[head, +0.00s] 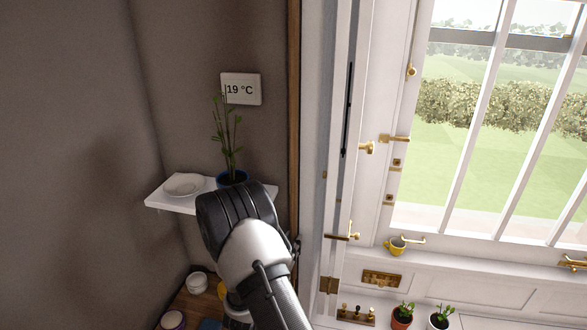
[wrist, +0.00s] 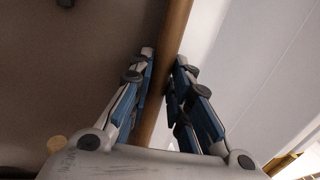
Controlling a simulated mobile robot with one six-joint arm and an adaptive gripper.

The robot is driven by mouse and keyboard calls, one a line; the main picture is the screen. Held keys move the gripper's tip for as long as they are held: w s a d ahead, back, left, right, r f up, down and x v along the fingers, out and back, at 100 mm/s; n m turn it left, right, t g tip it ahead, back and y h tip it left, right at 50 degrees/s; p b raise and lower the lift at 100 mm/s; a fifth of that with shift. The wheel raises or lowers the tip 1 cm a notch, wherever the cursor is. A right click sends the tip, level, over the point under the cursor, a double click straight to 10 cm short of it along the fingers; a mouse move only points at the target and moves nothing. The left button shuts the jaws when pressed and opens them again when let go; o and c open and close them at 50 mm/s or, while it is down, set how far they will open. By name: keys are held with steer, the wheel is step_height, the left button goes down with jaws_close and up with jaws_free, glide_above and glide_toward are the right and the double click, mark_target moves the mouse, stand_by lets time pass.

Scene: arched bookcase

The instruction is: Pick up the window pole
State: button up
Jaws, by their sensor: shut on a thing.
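The window pole (wrist: 172,40) is a long, round wooden pole. In the wrist view it runs from the top edge down between the two blue-padded fingers of my gripper (wrist: 166,62). The fingers are shut on it, one on each side. In the head view a tall brown wooden upright, which looks like the same pole (head: 294,90), stands between the dark wall and the white window frame. My arm's dark wrist covers part of the scene there, and the fingers are hidden. The pole's ends are not clearly seen.
A white shelf (head: 166,201) holds a plate (head: 184,184) and a potted plant (head: 228,140) close to my wrist. The white window frame (head: 374,80) with brass fittings is at right. Small pots (head: 402,316) stand below.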

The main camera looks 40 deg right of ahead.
jaws_close()
steer(key=shift+r, duration=0.1)
steer(key=shift+r, duration=0.3)
steer(key=r+p+v, duration=0.1)
steer(key=p+v, duration=0.2)
steer(key=v, duration=0.9)
steer(key=s+r+p+v, duration=0.1)
steer(key=r+p+v, duration=0.1)
steer(key=v, duration=1.1)
steer(key=shift+d+p, duration=0.3)
steer(key=shift+p, duration=0.1)
steer(key=shift+w, duration=0.1)
stand_by(0.5)
